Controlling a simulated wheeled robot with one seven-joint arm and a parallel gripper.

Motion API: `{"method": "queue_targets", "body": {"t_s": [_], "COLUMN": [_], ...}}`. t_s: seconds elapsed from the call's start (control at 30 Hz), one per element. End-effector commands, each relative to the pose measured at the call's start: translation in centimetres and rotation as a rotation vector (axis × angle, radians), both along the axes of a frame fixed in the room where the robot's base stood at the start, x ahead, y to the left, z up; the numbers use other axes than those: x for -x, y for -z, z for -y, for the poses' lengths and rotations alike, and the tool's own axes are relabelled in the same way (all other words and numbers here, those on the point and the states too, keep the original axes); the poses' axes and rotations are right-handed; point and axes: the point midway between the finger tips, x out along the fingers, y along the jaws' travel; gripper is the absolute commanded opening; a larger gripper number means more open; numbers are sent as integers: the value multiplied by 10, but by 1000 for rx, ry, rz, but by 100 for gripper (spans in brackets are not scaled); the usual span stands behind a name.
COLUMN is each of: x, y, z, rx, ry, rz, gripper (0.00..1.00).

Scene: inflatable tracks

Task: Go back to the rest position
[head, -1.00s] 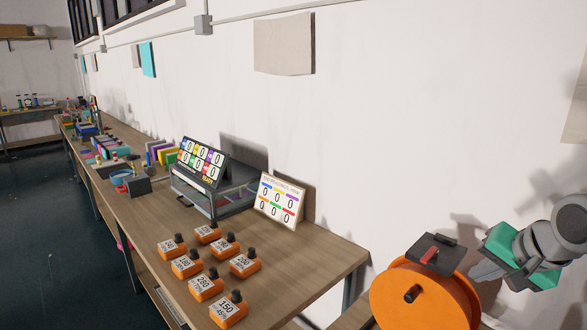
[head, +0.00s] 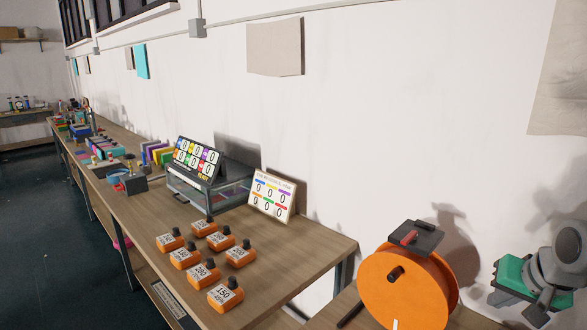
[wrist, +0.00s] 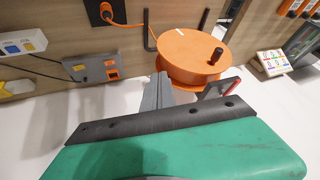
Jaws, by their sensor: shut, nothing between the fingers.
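My gripper (head: 533,299) is at the lower right of the head view, with its green body and grey wrist in front of the white wall. In the wrist view my gripper (wrist: 158,90) has its grey fingers together, with nothing between them. The fingers point toward an orange reel (wrist: 190,55) and appear apart from it, though the gap is hard to judge. The reel also shows in the head view (head: 420,285), to the left of my gripper. A dark box with a red lever (head: 413,238) shows at the reel's top.
A long wooden bench (head: 140,210) runs along the wall. An orange cable (wrist: 125,20) and a grey socket box (wrist: 90,68) show in the wrist view. Open floor (head: 50,240) lies at left.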

Motion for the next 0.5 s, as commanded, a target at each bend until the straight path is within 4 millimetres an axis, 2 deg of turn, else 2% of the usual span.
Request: {"method": "queue_targets", "body": {"t_s": [0.13, 0.23, 0.37, 0.5], "x": [30, 52, 75, 88], "y": [41, 70, 106, 131], "z": [12, 6, -28, -76], "rx": [8, 16, 33, 60], "ry": [65, 95, 89, 39], "rz": [-83, -150, -243, -300], "gripper": [0, 0, 0, 0]}}
